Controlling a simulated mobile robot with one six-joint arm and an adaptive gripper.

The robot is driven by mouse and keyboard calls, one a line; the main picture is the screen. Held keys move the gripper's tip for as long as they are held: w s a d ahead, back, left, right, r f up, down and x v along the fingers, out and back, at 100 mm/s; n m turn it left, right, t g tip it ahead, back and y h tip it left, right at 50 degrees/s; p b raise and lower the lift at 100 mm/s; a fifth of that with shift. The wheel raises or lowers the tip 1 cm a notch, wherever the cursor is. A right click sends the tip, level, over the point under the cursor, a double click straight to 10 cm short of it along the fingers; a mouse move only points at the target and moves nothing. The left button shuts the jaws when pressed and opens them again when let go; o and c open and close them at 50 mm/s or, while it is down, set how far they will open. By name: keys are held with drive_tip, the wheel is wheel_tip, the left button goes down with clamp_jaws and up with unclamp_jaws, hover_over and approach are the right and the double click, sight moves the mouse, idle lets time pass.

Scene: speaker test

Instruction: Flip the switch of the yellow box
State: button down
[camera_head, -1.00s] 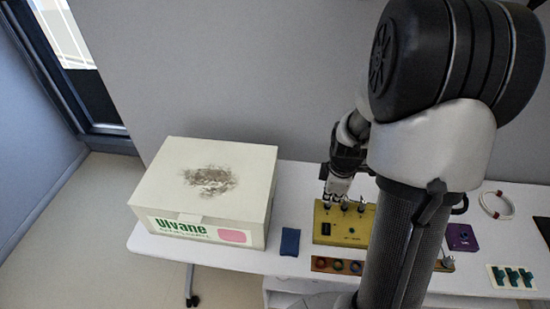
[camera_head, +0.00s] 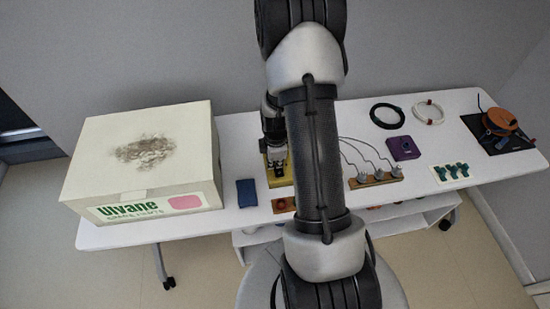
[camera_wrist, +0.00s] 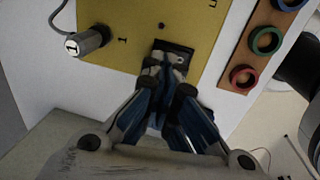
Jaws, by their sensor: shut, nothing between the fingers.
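The yellow box (camera_head: 283,181) stands on the white table, mostly hidden behind my arm in the head view. The wrist view shows its yellow face (camera_wrist: 112,22) close up, with a black switch plate (camera_wrist: 178,48) near one edge. My gripper (camera_wrist: 168,72) is shut and empty, its fingertips at the near side of this plate and covering part of it. I cannot tell whether they touch it, and the switch position is not clear. In the head view my gripper (camera_head: 277,168) is over the left part of the box.
A grey plug with a cable (camera_wrist: 90,40) sits on the box beside my fingers. A board with coloured rings (camera_wrist: 252,48) lies alongside. A large white carton (camera_head: 140,160) and a small blue block (camera_head: 246,193) stand left; a purple box (camera_head: 404,148) stands right.

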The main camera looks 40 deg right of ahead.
drive_tip(key=shift+w+f, duration=0.1)
drive_tip(key=shift+f, duration=0.35)
drive_tip(key=shift+w+d+f+g+y+p, duration=0.15)
drive_tip(key=shift+f+g+y+p, duration=0.15)
drive_tip(key=shift+f+g+p, duration=0.15)
drive_tip(key=shift+w, duration=0.1)
drive_tip(key=shift+f, duration=0.1)
